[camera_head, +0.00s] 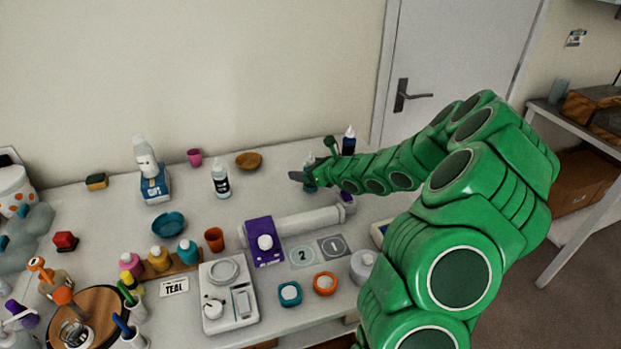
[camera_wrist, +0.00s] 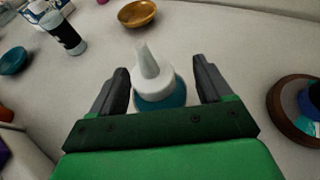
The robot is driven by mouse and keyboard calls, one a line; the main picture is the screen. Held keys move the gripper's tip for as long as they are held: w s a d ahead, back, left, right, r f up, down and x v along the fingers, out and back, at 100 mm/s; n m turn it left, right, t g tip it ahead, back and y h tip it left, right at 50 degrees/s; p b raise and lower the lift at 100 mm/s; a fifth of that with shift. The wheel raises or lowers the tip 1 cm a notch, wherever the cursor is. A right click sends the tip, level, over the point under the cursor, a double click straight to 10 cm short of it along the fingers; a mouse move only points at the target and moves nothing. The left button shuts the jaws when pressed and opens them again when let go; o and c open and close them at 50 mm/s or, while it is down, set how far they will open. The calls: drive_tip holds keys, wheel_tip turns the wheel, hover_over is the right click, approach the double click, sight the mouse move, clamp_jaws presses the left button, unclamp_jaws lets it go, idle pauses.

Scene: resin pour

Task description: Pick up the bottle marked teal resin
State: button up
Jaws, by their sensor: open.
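A bottle with a teal body and a white cone nozzle (camera_wrist: 160,88) stands between the two dark fingers of my gripper (camera_wrist: 165,88) in the wrist view. There is a visible gap between it and each finger. My gripper is open. Its lower body is hidden by my gripper, and no label shows. In the head view my gripper (camera_head: 300,176) is at the back right of the table, mostly covering this bottle. Another teal bottle (camera_head: 188,251) with a pale cap stands in a row at the left.
A dark blue bottle (camera_head: 348,142) stands to the right of my gripper, on a round brown base (camera_wrist: 283,98). A bottle with a black label (camera_head: 220,181) and a wooden bowl (camera_head: 249,160) are to the left. A long pale cylinder (camera_head: 308,221) lies in front.

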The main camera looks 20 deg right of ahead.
drive_tip(key=c, duration=1.2)
drive_tip(key=shift+r, duration=0.15)
